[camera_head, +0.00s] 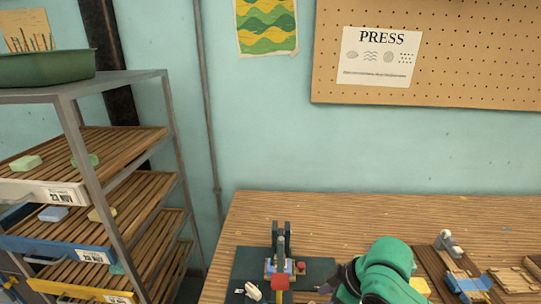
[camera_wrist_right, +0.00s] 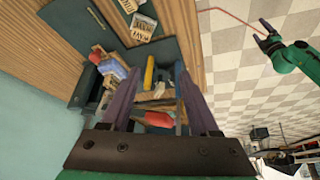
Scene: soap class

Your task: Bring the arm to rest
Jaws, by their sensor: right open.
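My right arm (camera_head: 385,270) is green and comes in at the bottom of the head view, over the wooden bench. In the right wrist view my right gripper (camera_wrist_right: 159,73) is open, with its two purple fingers apart and nothing clearly held between them. Beyond the fingers is a dark press with a red handle (camera_wrist_right: 152,119); the press also shows in the head view (camera_head: 281,240), left of my arm. A green arm with a dark gripper (camera_wrist_right: 268,38), which looks like my left, is at the upper right of the wrist view.
The wooden bench (camera_head: 330,215) has bare room at the back. A dark mat (camera_head: 250,262) lies under the press. A slatted rack (camera_head: 110,150) with soap bars stands at the left. A thin red line (camera_wrist_right: 235,17) runs near the left gripper.

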